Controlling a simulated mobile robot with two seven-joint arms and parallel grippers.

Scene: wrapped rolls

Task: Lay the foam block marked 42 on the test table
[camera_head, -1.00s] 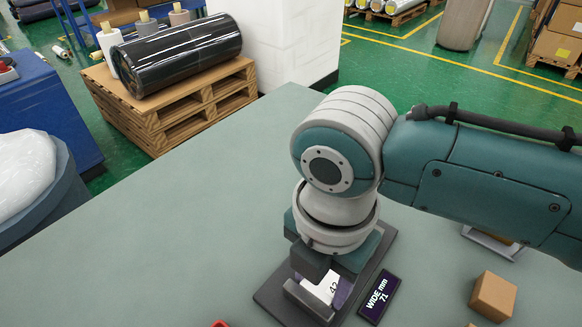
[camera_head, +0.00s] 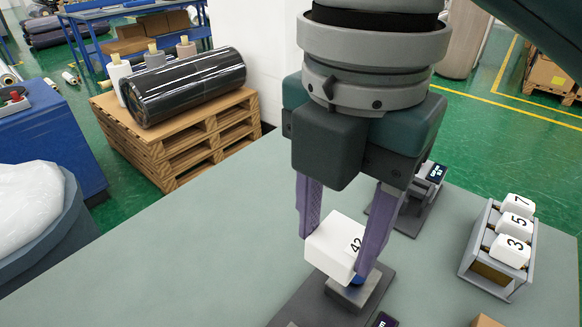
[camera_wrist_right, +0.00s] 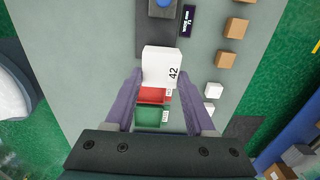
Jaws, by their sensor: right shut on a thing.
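The white foam block marked 42 (camera_head: 330,246) is between the purple fingers of my right gripper (camera_head: 338,252), which is shut on it. It is held slightly tilted above a dark grey device (camera_head: 372,300) with a blue part (camera_head: 357,279) partly hidden behind the block. The wrist view shows the block (camera_wrist_right: 157,65) between the fingertips. The grey-green table top (camera_head: 150,265) lies below. I cannot tell whether this table or a smaller stand on it is the test table. My left gripper is not in view.
A rack (camera_head: 490,262) with white blocks marked 7, 5 and 3 stands at the right. Another device with a display (camera_head: 432,174) stands behind my gripper. A red tray (camera_wrist_right: 152,95) and a green tray (camera_wrist_right: 150,116) show in the wrist view. The left table area is clear.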

